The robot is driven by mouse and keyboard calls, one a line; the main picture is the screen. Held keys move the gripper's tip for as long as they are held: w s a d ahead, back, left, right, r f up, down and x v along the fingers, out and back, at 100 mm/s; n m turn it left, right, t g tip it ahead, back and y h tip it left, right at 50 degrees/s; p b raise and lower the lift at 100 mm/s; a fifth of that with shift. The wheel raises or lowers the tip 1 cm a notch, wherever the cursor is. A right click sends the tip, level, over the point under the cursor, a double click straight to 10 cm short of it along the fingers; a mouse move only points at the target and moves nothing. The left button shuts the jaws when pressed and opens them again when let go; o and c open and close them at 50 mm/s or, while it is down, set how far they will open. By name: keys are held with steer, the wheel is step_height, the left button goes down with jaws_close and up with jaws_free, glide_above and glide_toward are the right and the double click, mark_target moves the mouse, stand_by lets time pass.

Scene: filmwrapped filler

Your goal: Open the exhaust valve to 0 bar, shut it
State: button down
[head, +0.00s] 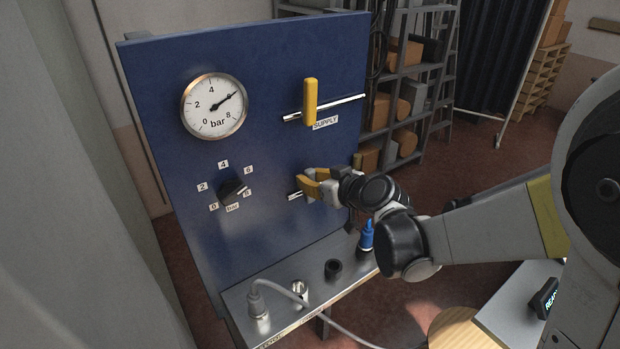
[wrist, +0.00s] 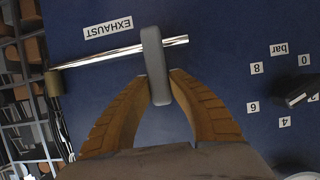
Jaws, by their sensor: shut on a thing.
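The exhaust valve's grey lever (wrist: 155,62) shows in the wrist view, lying crosswise over its metal pipe (wrist: 110,56). The EXHAUST label (wrist: 108,28) is beside it. My gripper (wrist: 161,86) has its two yellow-brown fingers closed on the lever's end, one on each side. In the head view my gripper (head: 312,185) is at the lower right of the blue panel and hides most of the lever. The round gauge (head: 213,105) has its needle pointing up and right, at about 6 bar.
The yellow SUPPLY handle (head: 311,101) stands upright across its pipe, above my gripper. A black knob (head: 232,190) with a bar scale is at the left. The metal shelf (head: 283,288) below holds a cabled plug (head: 257,302), a black ring (head: 333,268) and a blue-topped item (head: 367,234).

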steer(key=shift+w+d, duration=0.1)
steer(key=shift+d, duration=0.05)
steer(key=w+d+f+m+g+y+b, duration=0.1)
steer(key=w+d+f+m+y+b, duration=0.2)
steer(key=m+y+b, duration=0.4)
steer(key=shift+d+f+m+b, duration=0.8)
steer(key=shift+f+m+b, duration=0.4)
steer(key=shift+m+b, duration=1.6)
steer(key=shift+g, duration=0.3)
steer(key=c, duration=1.2)
jaws_free()
steer(key=shift+w+a, duration=0.1)
